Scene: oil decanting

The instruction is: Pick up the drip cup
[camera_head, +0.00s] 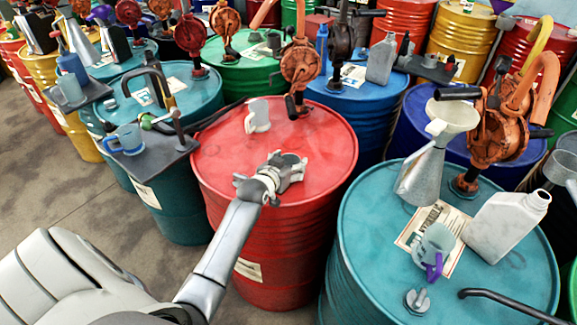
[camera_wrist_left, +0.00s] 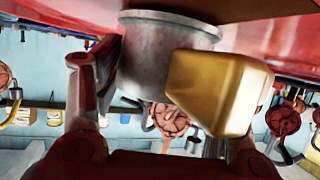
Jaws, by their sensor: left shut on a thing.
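My left gripper (camera_head: 270,180) is over the red drum's lid in the head view, its arm coming in from the lower left. In the left wrist view a grey metal cup, the drip cup (camera_wrist_left: 155,50), is between my fingers, the left finger against its side. A yellowish block (camera_wrist_left: 222,90) overlaps its right side; I cannot tell whether it is a finger pad. In the head view my gripper largely hides the held cup. My right gripper is not in view.
A pale grey mug-like vessel (camera_head: 258,115) stands on the red drum (camera_head: 325,140) beyond my gripper. The teal drum (camera_head: 375,225) at right carries a funnel (camera_head: 422,175), a white jug (camera_head: 505,228) and a purple-handled mug (camera_head: 434,250). An orange pump (camera_head: 300,65) stands behind.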

